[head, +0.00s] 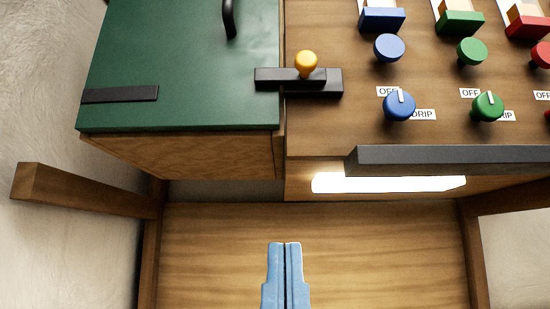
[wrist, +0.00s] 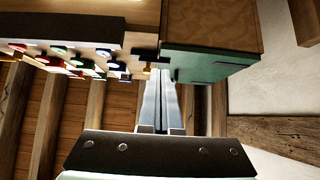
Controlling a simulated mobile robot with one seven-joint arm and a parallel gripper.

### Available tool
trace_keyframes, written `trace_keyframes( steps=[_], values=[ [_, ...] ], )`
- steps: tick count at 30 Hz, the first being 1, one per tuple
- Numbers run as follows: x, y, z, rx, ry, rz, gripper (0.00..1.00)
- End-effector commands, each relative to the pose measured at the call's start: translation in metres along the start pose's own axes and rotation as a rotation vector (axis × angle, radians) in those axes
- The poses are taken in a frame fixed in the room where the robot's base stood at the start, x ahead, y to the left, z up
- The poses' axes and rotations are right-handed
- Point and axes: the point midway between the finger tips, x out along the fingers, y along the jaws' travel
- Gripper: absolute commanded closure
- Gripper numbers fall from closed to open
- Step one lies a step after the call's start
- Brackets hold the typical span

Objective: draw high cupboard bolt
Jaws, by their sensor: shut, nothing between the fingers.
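The cupboard's green door (head: 180,65) is at the upper left of the head view, closed against its wooden box. A black bolt (head: 325,82) with an orange knob (head: 306,62) lies across the door's right edge, its left end over the green door. My gripper (head: 286,244) is at the bottom middle of the head view, blue, shut and empty, below the bolt in the picture and apart from it. In the wrist view my gripper (wrist: 162,72) points up toward the green door (wrist: 205,63). The orange knob (wrist: 147,69) shows just left of the fingertips there, partly hidden.
Right of the bolt is a wooden panel with blue knobs (head: 399,106), green knobs (head: 487,106) and coloured switches. A dark ledge (head: 450,157) with a lit lamp (head: 390,183) juts out below it. The door has a black handle (head: 229,18). A wooden beam (head: 85,190) stands out at left.

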Motion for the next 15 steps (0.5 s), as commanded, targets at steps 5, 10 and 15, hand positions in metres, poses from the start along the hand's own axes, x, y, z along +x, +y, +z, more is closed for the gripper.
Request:
trace_keyframes(
  steps=[5,10,15],
  values=[
    [0.000,0.000,0.000,-0.001,0.001,0.001,1.00],
    [0.014,-0.009,-0.004,-0.085,-0.030,-0.007,1.00],
    [0.061,-0.044,-0.014,-0.493,-0.165,-0.039,1.00]
  ],
)
